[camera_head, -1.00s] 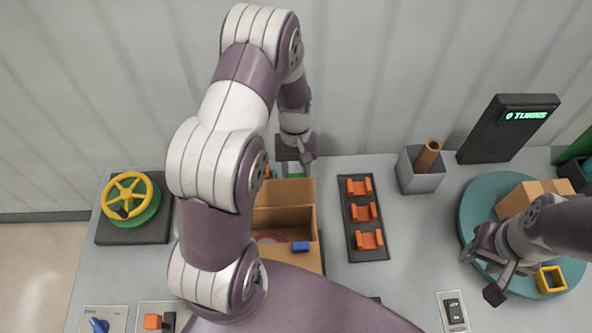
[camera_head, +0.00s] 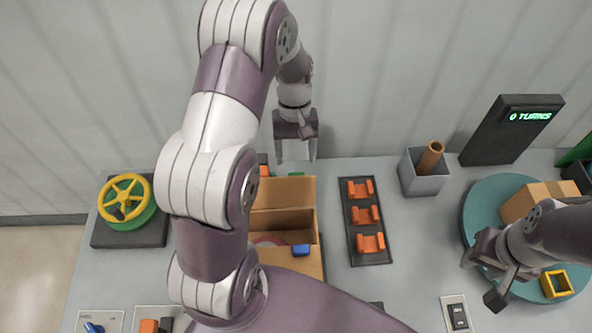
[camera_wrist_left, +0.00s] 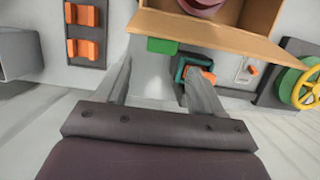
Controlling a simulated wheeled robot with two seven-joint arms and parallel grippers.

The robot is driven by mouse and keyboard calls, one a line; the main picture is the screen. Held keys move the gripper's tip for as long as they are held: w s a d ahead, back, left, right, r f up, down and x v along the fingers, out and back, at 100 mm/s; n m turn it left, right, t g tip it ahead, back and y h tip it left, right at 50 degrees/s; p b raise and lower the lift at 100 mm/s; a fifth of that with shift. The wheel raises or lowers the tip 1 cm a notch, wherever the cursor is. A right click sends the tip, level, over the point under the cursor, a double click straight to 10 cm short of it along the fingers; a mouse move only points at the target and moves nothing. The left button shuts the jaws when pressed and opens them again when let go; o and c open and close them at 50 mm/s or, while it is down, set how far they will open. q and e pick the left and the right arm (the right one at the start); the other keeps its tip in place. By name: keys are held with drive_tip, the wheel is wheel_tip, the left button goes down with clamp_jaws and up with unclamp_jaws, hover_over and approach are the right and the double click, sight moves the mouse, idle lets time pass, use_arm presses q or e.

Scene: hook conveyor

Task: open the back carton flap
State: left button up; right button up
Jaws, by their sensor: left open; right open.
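The open brown carton (camera_head: 311,228) stands on the table, partly hidden behind my left arm in the head view. Its back flap (camera_head: 288,191) leans outward from the back rim; in the left wrist view the flap (camera_wrist_left: 215,38) spreads toward my gripper. My left gripper (camera_head: 295,158) is open and empty beyond the flap, apart from it; its fingers also show in the left wrist view (camera_wrist_left: 157,70). A blue piece (camera_head: 301,250) sits at the carton's front right edge. My right gripper (camera_head: 481,281) is open and empty by the round teal turntable (camera_head: 476,212).
A black rack with orange holders (camera_head: 365,215) stands right of the carton. A grey bin (camera_head: 424,180) holds a brown tube. A yellow handwheel (camera_head: 125,198) is at the left. A small green piece (camera_wrist_left: 161,46) and a teal-framed orange part (camera_wrist_left: 197,73) lie near my left fingers.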

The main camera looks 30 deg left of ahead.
use_arm(q)
drive_tip(key=d+p+v, duration=0.1)
drive_tip(key=p+v, duration=0.3)
drive_tip(key=v, duration=0.2)
drive_tip(key=shift+a+r+p, duration=0.2)
drive_tip(key=shift+a+p, duration=0.15)
drive_tip(key=shift+a, duration=0.2)
